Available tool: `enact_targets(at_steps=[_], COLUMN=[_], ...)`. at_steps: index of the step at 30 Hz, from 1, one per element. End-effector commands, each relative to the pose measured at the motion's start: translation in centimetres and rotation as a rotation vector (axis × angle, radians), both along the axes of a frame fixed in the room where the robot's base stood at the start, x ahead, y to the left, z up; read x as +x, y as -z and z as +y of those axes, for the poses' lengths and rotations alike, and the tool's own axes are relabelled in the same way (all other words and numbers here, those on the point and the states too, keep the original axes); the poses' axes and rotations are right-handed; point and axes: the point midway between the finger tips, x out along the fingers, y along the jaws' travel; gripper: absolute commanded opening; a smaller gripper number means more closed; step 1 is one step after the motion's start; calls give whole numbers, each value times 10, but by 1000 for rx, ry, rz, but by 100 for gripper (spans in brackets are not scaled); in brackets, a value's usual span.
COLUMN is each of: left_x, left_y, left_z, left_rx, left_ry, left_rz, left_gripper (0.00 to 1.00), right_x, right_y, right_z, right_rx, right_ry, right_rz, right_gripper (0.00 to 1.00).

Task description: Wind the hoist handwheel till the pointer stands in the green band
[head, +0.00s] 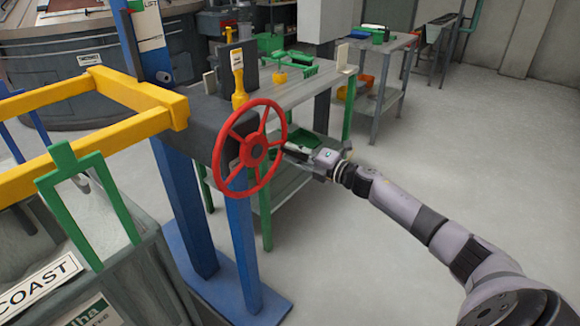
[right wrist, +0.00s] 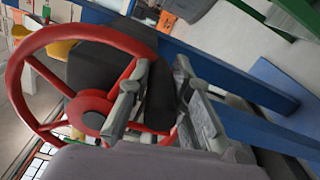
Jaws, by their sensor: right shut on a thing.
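The red handwheel (head: 256,152) stands upright on the side of a dark grey housing (head: 206,125) on blue posts. My right gripper (head: 290,151) reaches it from the right, at the right side of its rim. The part of the rim in the grip is partly hidden. I cannot make out a pointer or a green band. My left gripper is not in view.
A yellow beam frame (head: 112,86) joins the housing at the left. A yellow upright fitting (head: 238,82) stands above it. A grey bin (head: 125,285) with a green handle is at front left. A workbench (head: 308,88) stands behind the wheel. The floor at right is clear.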

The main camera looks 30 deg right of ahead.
Motion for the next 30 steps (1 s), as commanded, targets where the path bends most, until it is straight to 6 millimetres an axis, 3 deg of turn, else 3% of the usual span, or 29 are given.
enact_targets(at_steps=[1, 12, 30], left_x=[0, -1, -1], left_y=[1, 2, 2], left_z=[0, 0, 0], left_rx=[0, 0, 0], left_ry=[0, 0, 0], left_rz=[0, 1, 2], left_gripper=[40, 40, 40], right_x=[2, 4, 4], right_y=[-15, -46, -59], right_z=[-6, -11, -10], right_rx=[-40, -283, -382], right_ry=[8, 6, 4], right_rz=[-29, -113, -148], right_gripper=[0, 0, 0])
